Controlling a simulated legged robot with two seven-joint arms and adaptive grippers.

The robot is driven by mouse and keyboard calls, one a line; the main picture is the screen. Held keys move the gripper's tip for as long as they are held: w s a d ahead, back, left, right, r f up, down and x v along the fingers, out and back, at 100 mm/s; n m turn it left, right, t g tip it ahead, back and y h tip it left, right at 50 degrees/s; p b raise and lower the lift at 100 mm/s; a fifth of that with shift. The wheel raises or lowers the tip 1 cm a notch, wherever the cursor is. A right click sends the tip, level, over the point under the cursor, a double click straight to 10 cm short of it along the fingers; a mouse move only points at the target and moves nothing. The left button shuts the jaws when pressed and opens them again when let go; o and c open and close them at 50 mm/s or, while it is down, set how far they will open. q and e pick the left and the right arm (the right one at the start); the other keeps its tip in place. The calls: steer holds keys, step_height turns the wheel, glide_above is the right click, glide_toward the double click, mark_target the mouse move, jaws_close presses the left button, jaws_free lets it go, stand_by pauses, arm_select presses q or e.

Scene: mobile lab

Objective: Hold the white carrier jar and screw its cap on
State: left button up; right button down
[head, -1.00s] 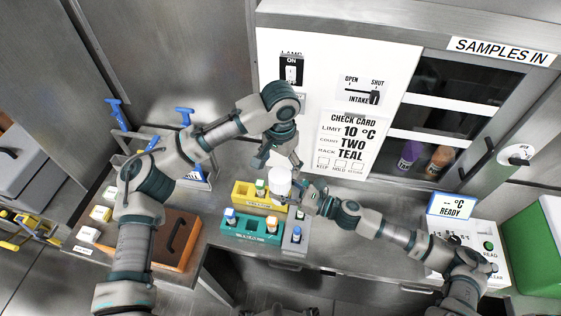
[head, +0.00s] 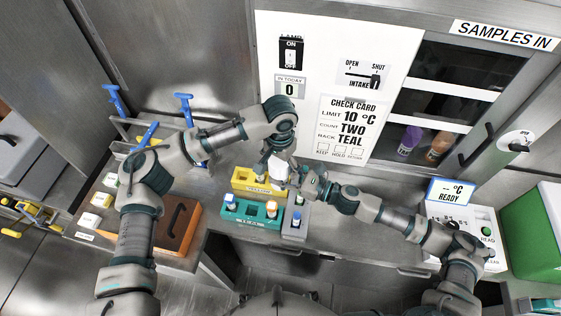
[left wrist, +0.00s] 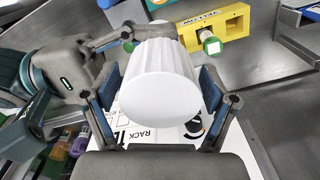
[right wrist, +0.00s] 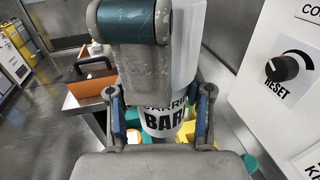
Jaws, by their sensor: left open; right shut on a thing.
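The white carrier jar (head: 279,170) is upright above the counter, with black lettering on its label (right wrist: 163,119) in the right wrist view. My right gripper (head: 295,177) is shut on the jar's body from the right side. The white ribbed cap (left wrist: 160,80) is at the jar's top and fills the middle of the left wrist view. My left gripper (head: 277,152) is open above the jar, its fingers on either side of the cap. Whether the fingers touch the cap, and how the cap sits on the jar, I cannot tell.
A yellow rack (head: 243,180) and a teal rack (head: 238,211) with vials stand just below and left of the jar. A grey block (head: 294,233) with a vial is beside them. A brown case (head: 170,240) is at left, a reader (head: 470,222) at right. The white panel stands behind.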

arm_select(q)
steer(key=c, duration=1.3)
steer(key=m, duration=0.6)
steer(key=shift+m, duration=0.3)
steer(key=o, duration=1.4)
steer(key=shift+c, duration=0.2)
step_height(320, 180, up, 12)
steer(key=shift+w+f, duration=0.1)
